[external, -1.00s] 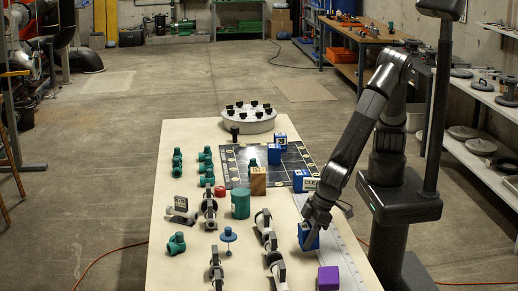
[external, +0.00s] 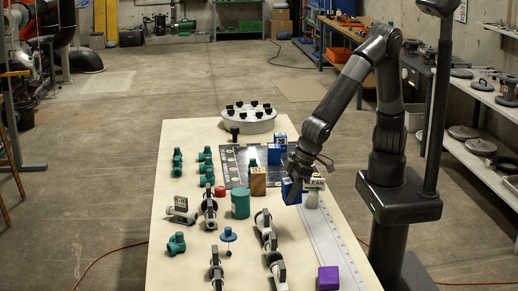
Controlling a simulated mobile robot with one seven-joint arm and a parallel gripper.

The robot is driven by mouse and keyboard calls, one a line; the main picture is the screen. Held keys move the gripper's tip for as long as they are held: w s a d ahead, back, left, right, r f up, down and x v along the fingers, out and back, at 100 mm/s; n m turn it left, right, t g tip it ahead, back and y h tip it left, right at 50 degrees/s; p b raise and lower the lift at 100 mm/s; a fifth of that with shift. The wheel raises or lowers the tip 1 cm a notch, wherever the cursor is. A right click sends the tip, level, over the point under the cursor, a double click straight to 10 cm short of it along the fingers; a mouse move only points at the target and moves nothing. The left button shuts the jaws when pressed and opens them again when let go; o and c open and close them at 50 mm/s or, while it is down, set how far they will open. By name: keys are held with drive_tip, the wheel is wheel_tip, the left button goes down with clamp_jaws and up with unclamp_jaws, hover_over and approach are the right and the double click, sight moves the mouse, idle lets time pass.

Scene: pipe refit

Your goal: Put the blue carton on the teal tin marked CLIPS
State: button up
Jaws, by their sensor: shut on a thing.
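My gripper (external: 292,180) is shut on the blue carton (external: 290,193) and holds it near the right part of the white table. The teal tin (external: 240,205) stands upright on the table to the left of the carton, apart from it. Its marking cannot be read here, and nothing rests on its top.
A wooden block (external: 258,181) stands behind the tin on a dark grid board (external: 238,160). Dark and white pipe fittings (external: 268,237) stand in front. A purple block (external: 328,278) sits at the front right.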

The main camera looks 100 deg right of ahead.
drive_tip(key=w+d+r, duration=0.3)
drive_tip(key=w+d, duration=0.1)
drive_tip(key=d, duration=0.4)
drive_tip(key=w+d+r+t, duration=0.1)
drive_tip(key=w+d+r, duration=0.2)
drive_tip(key=d, duration=0.5)
drive_tip(key=w+d+r, duration=0.3)
drive_tip(key=w+d, duration=0.1)
drive_tip(key=d, duration=0.5)
hover_over(232, 192)
drive_tip(key=s, duration=0.2)
drive_tip(key=shift+m, duration=0.4)
wheel_tip(232, 192, down, 7)
drive_tip(key=shift+a+f, duration=0.1)
drive_tip(key=shift+f, duration=1.95)
drive_tip(key=shift+f, duration=0.1)
drive_tip(key=o, duration=1)
